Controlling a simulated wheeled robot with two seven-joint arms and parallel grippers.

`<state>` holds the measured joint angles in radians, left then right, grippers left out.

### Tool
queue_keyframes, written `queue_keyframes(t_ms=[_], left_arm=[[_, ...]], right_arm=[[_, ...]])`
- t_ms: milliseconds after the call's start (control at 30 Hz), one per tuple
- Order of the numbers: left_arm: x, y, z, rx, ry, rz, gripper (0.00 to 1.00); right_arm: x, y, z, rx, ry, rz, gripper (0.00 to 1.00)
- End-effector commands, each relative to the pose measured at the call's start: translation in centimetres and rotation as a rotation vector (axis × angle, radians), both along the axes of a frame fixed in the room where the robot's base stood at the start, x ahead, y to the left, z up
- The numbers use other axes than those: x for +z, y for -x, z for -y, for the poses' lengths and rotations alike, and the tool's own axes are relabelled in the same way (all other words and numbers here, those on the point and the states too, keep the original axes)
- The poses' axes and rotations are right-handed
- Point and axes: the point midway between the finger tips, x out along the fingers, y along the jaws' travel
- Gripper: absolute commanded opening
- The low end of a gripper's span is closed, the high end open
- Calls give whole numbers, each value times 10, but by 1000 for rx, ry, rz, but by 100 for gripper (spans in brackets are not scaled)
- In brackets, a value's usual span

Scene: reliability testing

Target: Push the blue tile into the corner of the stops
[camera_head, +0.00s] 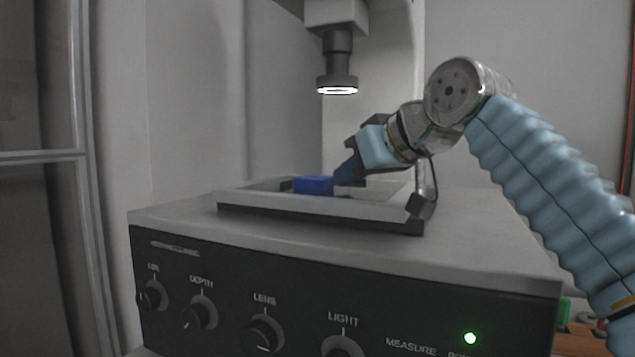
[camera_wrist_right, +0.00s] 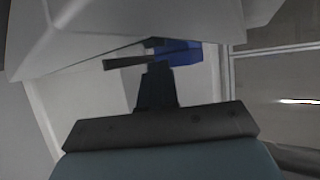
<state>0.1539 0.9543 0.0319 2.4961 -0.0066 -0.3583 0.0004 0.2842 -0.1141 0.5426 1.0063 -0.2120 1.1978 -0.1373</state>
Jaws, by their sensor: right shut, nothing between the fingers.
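The blue tile (camera_head: 313,185) lies on the framed stage (camera_head: 360,208) on top of the instrument in the head view. It also shows in the right wrist view (camera_wrist_right: 182,54), partly hidden. My right gripper (camera_head: 342,176) is shut and empty, with its fingertips just right of the tile. I cannot tell whether they touch it. In the right wrist view the dark finger (camera_wrist_right: 157,85) points toward the tile. A dark bar (camera_wrist_right: 130,62) lies near the tile there; I cannot tell if it is a stop. The corner of the stops is not clear. My left gripper is not in view.
A microscope-like lens with a lit ring (camera_head: 337,85) hangs above the stage. The instrument's front panel (camera_head: 250,290) has several knobs and a green light (camera_head: 470,338). A metal-framed door (camera_head: 75,155) stands at the left. The instrument top right of the stage is clear.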

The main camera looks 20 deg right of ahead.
Motion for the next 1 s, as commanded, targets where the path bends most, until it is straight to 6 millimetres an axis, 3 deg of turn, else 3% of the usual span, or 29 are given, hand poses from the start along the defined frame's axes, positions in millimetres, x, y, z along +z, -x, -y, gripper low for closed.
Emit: queue_keyframes(t_ms=[467,867,1000], left_arm=[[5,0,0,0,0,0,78],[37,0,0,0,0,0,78],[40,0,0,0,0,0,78]], right_arm=[[1,-6,-5,0,-1,-1,0],[37,6,6,-1,0,0,0],[41,9,8,0,0,-1,0]])
